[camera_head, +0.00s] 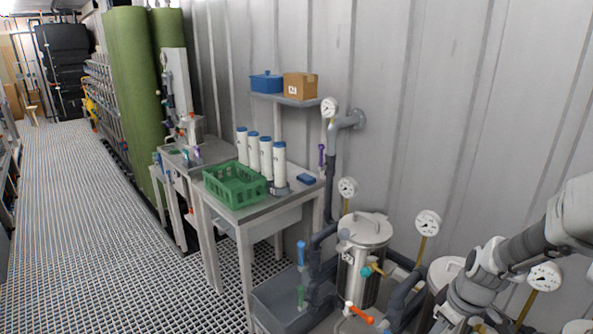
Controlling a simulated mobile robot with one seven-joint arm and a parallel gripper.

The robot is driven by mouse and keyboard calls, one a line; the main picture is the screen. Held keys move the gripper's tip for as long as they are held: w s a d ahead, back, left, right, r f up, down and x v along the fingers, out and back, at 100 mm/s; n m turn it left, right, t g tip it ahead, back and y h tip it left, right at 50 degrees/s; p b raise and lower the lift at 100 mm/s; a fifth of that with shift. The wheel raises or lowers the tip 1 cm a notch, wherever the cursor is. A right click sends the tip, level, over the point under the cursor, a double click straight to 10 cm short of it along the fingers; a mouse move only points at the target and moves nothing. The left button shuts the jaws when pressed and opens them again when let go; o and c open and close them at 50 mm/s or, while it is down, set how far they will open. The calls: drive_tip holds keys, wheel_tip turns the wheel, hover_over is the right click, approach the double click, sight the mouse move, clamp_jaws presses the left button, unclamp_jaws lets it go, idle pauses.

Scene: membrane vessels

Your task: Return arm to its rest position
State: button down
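My grey arm (522,248) reaches in from the right edge and bends down toward the bottom edge, in front of the metal vessels and gauges. Its lower part passes out at the bottom of the picture. I cannot make out my gripper's fingers, so what they hold, if anything, is hidden.
A metal vessel (362,265) with pipes, a red-handled valve (360,314) and gauges (428,223) stand close to the left of my arm. A grey tub (268,312) is on the floor. A table (245,212) bears a green crate (232,193) and white cylinders (279,164). The grated floor (90,230) at left is clear.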

drive_tip(key=w+a+r+m+t+h, duration=0.1)
drive_tip(key=w+a+r+m+t, duration=0.2)
drive_tip(key=a+r, duration=1.35)
drive_tip(key=s+a+r+m, duration=0.1)
drive_tip(key=s+r, duration=0.2)
drive_tip(key=s, duration=0.5)
drive_tip(key=s+a+r+m, duration=0.1)
drive_tip(key=s+r+m, duration=0.1)
drive_tip(key=s, duration=0.7)
drive_tip(key=shift+a+r, duration=0.4)
drive_tip(key=shift+w+d, duration=0.1)
drive_tip(key=shift+d, duration=0.05)
